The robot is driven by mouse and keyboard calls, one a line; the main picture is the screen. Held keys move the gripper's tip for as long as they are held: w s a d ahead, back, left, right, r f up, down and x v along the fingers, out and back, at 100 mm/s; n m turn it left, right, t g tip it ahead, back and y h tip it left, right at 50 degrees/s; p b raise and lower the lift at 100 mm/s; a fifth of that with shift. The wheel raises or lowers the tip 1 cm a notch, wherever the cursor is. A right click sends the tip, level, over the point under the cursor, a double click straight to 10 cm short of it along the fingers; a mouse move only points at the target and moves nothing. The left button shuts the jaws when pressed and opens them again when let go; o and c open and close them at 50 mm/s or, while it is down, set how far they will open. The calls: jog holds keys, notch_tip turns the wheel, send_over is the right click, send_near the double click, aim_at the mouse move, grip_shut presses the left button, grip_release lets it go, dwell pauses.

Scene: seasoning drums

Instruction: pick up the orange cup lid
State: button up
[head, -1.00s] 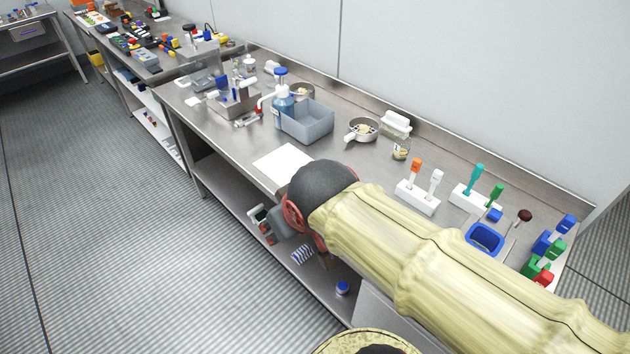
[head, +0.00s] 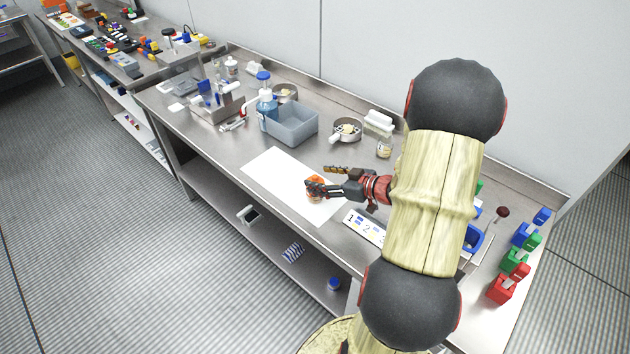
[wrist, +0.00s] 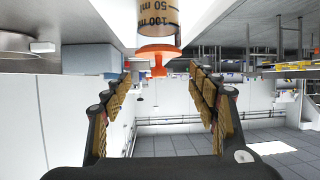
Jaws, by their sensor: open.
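The orange cup lid (head: 314,181) sits on a cup on the white sheet. In the wrist view, where the scene appears upside down, the orange lid (wrist: 157,52) with its knob closes a clear cup (wrist: 158,20) marked 50 ml and 100 ml. My gripper (head: 322,178) is open at the lid in the head view, and its near finger partly covers the lid and cup. In the wrist view, my gripper (wrist: 160,82) has its fingers spread to either side of the lid's knob, with nothing clamped. Contact cannot be told.
The white sheet (head: 268,174) lies on the steel table. A numbered white panel (head: 364,226) is right of the sheet. My arm hides part of the right side.

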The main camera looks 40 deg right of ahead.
jog(key=shift+a+f, duration=0.1)
jog(key=shift+f, duration=0.1)
jog(key=shift+w+a+f+y+b, duration=0.1)
jog(key=shift+w+f+y+b, duration=0.1)
jog(key=shift+w, duration=0.25)
jog(key=shift+w+a+f+y+b, duration=0.1)
jog(key=shift+w+f+b, duration=0.1)
jog(key=shift+w, duration=0.2)
jog(key=shift+d+b+x, duration=0.15)
jog(key=shift+b+x, duration=0.45)
jog(key=shift+x, duration=0.75)
jog(key=shift+d+b+x, duration=0.15)
jog(key=shift+b+x, duration=0.4)
jog(key=shift+x, duration=0.8)
jog(key=shift+w+r, duration=0.15)
jog(key=shift+r, duration=0.1)
jog(key=shift+c, duration=1.3)
jog(key=c, duration=0.9)
jog(key=shift+c, duration=1.2)
jog(key=shift+f, duration=0.15)
grip_shut()
